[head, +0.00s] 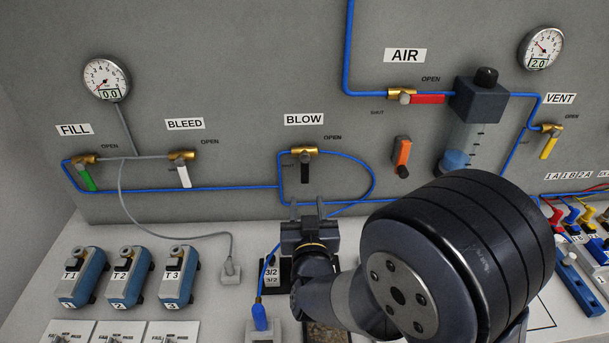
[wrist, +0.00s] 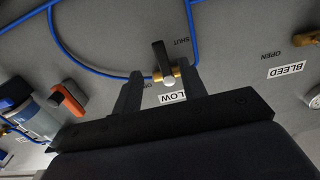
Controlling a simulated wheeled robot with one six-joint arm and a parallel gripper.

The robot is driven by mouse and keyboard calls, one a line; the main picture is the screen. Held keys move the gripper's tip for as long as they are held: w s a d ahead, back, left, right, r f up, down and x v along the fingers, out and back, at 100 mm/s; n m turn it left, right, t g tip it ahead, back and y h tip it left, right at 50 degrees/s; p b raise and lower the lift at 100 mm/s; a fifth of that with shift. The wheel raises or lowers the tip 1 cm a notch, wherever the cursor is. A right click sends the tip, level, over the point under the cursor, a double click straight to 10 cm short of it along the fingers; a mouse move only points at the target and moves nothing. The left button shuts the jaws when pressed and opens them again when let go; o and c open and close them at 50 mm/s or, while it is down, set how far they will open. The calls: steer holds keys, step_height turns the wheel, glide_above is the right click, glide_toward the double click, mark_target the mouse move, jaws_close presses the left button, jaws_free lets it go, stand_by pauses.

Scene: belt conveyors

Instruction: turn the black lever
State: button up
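The black lever (head: 305,172) hangs straight down from the brass BLOW valve (head: 305,151) on the grey wall panel. In the wrist view the black lever (wrist: 160,54) points toward the SHUT mark, and the OPEN mark is partly hidden by a finger. My gripper (head: 307,204) is just below the lever in the head view, its fingers pointing at the panel. In the wrist view my gripper (wrist: 163,68) is open, with one finger on each side of the valve and lever. I see no clear contact with the lever.
A blue hose (head: 374,178) loops right of the valve. The white BLEED lever (head: 184,176) is to the left and an orange handle (head: 402,151) to the right. Blue T1–T3 units (head: 127,278) stand on the bench at left.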

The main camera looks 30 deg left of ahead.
mark_target(305, 180)
steer(key=p+x, duration=0.2)
steer(key=x, duration=0.7)
steer(key=shift+w+p, duration=0.15)
steer(key=shift+p, duration=0.2)
steer(key=shift+c, duration=0.6)
jaws_close()
